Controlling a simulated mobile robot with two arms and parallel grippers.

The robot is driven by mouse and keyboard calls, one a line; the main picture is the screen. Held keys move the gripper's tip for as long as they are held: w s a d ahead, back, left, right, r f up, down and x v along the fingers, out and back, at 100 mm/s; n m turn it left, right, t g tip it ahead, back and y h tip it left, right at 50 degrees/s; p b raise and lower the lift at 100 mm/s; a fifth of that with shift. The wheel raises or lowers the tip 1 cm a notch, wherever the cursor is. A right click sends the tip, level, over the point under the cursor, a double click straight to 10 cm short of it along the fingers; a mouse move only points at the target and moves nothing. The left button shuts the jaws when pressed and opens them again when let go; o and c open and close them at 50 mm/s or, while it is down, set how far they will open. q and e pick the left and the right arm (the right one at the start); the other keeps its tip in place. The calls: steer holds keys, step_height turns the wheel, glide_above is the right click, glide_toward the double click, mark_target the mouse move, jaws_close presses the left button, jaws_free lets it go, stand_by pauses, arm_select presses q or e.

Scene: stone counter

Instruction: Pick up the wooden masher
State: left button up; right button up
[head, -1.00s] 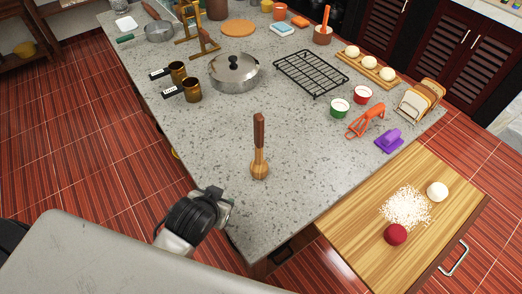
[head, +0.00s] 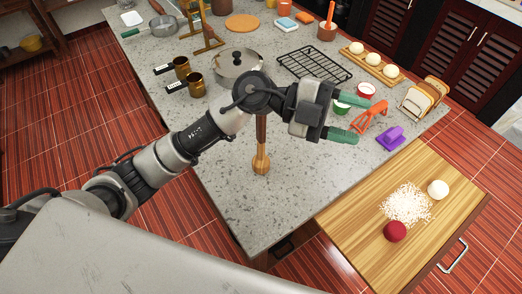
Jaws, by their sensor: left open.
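The wooden masher (head: 261,163) stands upright on the stone counter (head: 225,190), with a rounded light wood head at the bottom and a darker handle. The top of its handle is hidden behind my left arm. My left gripper (head: 352,119) is open and empty above the counter, to the right of the masher and higher in the picture. Its two green-tipped fingers point right, away from the masher. My right gripper is not in the head view.
A lidded pot (head: 232,66) and two brown mugs (head: 187,78) stand behind the masher. A black rack (head: 300,65), an orange peeler-like tool (head: 374,117) and a purple item (head: 391,138) lie to the right. The counter's near part is clear.

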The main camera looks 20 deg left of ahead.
arm_select(q)
step_height(320, 180, down, 4)
steer(key=w+a+y, duration=0.2)
steer(key=a+y, duration=0.1)
steer(key=y, duration=0.4)
steer(key=n+t+y, duration=0.1)
steer(key=n+y, duration=0.3)
steer(key=y, duration=0.7)
glide_toward(261, 119)
steer(key=shift+w+a+f, duration=0.1)
steer(key=shift+w+f, duration=0.4)
step_height(261, 119, down, 4)
steer(key=shift+f+p, duration=0.25)
steer(key=shift+p, duration=0.5)
steer(key=shift+a+f, duration=0.1)
steer(key=shift+f, duration=0.2)
step_height(261, 119, down, 5)
steer(key=p, duration=0.2)
steer(key=shift+w+p, duration=0.1)
steer(key=shift+p, duration=0.25)
steer(key=shift+f, duration=0.25)
jaws_close()
